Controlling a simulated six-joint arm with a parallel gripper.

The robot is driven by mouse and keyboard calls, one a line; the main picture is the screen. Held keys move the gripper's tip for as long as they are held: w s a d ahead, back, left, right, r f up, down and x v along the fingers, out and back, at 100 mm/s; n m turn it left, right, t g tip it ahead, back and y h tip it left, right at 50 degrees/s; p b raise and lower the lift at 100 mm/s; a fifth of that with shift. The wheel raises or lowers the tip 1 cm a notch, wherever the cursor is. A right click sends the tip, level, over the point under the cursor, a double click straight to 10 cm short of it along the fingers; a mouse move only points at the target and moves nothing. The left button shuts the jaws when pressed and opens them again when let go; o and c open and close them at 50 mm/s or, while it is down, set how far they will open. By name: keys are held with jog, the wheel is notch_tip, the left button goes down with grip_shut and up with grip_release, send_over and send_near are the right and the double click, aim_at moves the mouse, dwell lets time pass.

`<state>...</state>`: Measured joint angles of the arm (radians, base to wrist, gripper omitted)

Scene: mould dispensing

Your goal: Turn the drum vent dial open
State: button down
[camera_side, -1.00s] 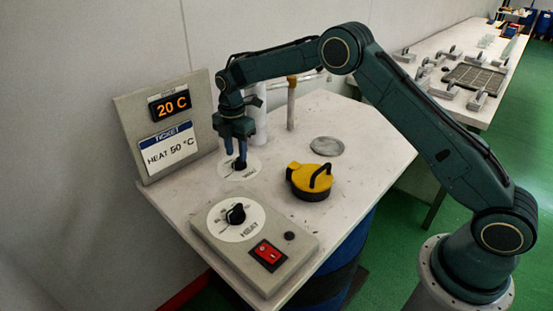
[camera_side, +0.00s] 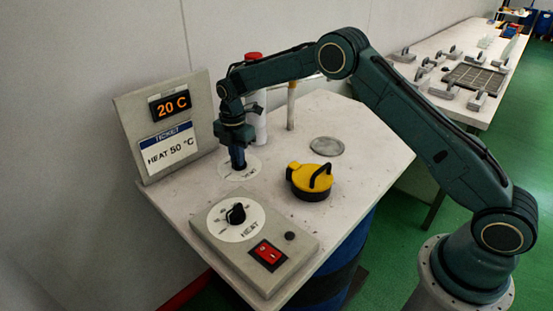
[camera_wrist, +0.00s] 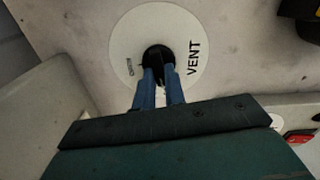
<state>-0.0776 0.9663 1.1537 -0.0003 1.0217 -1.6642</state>
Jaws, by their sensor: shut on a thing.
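The vent dial's white plate (camera_side: 232,174) lies on the bench top, in front of the display panel. In the wrist view the plate (camera_wrist: 125,45) shows the word VENT on its right and a small marking on its left. The black vent knob (camera_wrist: 158,60) stands at the plate's middle. My gripper (camera_side: 239,164) points straight down over the plate. In the wrist view its blue fingers (camera_wrist: 161,80) are shut on the knob, one on each side. The fingers hide the near part of the knob, and the side view hides most of it.
A panel (camera_side: 124,128) with a 20 C display (camera_side: 171,105) and a HEAT 50 °C ticket (camera_side: 168,149) stands behind. A HEAT dial (camera_side: 236,214) and red switch (camera_side: 267,254) are in front. A yellow cap (camera_side: 307,181) and grey disc (camera_side: 327,146) lie to the right.

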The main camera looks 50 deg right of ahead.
jog(key=shift+m, duration=0.5)
jog(key=m, duration=0.3)
jog(key=shift+w+m, duration=0.15)
jog(key=shift+m, duration=0.25)
jog(key=m, duration=0.4)
jog(key=shift+w+d+r, duration=0.1)
jog(key=m, duration=0.5)
jog(key=shift+w+d, duration=0.1)
jog(key=m, duration=0.4)
jog(key=shift+d, duration=0.1)
jog(key=c, duration=1.5)
grip_release()
jog(key=shift+o, duration=0.2)
